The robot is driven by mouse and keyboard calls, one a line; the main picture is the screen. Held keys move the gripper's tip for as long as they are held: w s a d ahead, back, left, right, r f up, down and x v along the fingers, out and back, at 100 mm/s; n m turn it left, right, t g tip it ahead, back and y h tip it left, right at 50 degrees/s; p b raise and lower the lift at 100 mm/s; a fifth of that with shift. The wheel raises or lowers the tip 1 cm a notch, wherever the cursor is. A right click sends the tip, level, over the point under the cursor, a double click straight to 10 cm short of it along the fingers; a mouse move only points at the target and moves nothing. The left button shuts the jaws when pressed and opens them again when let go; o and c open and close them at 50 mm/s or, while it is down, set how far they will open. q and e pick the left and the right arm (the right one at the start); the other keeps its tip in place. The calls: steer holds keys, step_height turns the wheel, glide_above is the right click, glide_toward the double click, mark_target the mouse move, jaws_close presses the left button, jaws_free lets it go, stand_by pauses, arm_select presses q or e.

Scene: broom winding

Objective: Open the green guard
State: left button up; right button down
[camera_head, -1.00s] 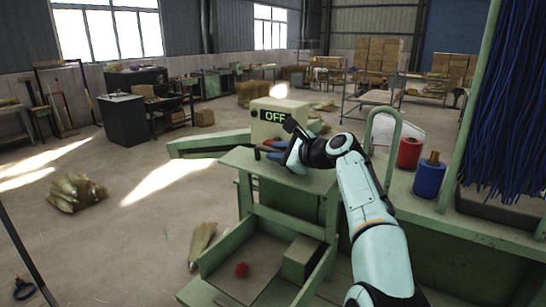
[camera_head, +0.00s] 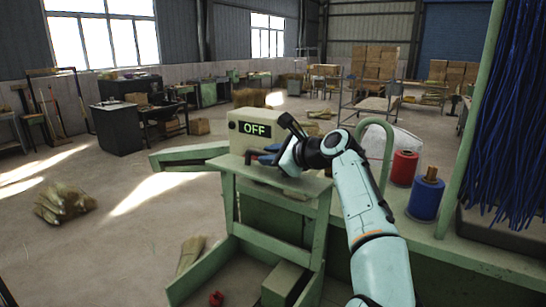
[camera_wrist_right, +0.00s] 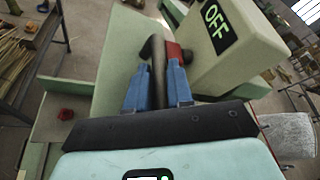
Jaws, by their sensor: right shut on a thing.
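My right gripper (camera_head: 266,156) is at the green machine, just in front of the pale control box (camera_head: 255,131) with its lit OFF sign. In the right wrist view its blue fingers (camera_wrist_right: 158,84) are shut on a dark curved handle (camera_wrist_right: 157,58). A red part (camera_wrist_right: 174,52) sits beside the handle, against the box. A flat green top (camera_head: 285,178) lies under the gripper, and a green panel (camera_wrist_right: 116,55) shows beyond the handle in the wrist view. I cannot tell which green part is the guard. My left gripper is not in view.
A green beam (camera_head: 188,154) juts left from the machine. A green hoop (camera_head: 386,138), a red spool (camera_head: 403,168) and a blue spool (camera_head: 426,197) stand to the right of my arm. Blue bristles (camera_head: 515,110) hang at far right. A straw bundle (camera_head: 64,203) lies on open floor.

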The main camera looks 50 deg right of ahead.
steer(key=shift+d, duration=0.25)
stand_by(0.3)
steer(key=c, duration=1.1)
jaws_free()
steer(key=v, duration=1.3)
steer(key=shift+s+a, duration=0.1)
steer(key=shift+s, duration=0.1)
